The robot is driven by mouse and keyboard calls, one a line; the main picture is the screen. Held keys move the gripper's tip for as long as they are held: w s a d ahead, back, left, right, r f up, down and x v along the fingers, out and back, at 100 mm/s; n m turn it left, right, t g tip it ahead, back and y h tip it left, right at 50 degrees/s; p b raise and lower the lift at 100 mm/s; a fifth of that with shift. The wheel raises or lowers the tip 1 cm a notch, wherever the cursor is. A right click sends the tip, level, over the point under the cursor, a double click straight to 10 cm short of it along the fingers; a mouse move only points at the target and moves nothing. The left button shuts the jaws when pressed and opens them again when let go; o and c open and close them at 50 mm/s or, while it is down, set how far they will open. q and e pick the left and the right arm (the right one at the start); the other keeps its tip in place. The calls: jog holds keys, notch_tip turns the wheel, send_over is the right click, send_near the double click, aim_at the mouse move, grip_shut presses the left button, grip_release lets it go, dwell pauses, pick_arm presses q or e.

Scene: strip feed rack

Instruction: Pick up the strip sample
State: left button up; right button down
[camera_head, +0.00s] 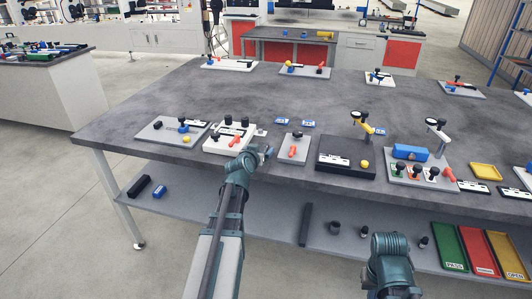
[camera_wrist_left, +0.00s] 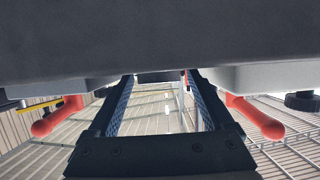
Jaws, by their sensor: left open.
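I cannot pick out the strip sample for certain in either view. My left gripper (camera_head: 264,153) is at the front edge of the grey table, just right of a white fixture (camera_head: 216,143) with black knobs and a red handle. In the left wrist view, the two fingers of my left gripper (camera_wrist_left: 160,100) stand apart with a see-through gap, and no held object shows between them. A dark grey body fills the top of that view, with a red handle (camera_wrist_left: 62,114) on the left and another red handle (camera_wrist_left: 256,118) on the right. My right gripper is out of view.
Right of my left gripper, a grey plate with a red handle (camera_head: 292,150) and a black base with a yellow ball (camera_head: 365,164) stand on the table (camera_head: 200,100). A blue block (camera_head: 410,152) is further right. Green, red and yellow trays (camera_head: 480,250) lie on the lower shelf.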

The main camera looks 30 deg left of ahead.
pick_arm(q)
jog(key=shift+w+f, duration=0.1)
jog(key=shift+w, duration=0.15)
jog(key=shift+s, duration=0.15)
jog(key=shift+c, duration=0.2)
grip_shut()
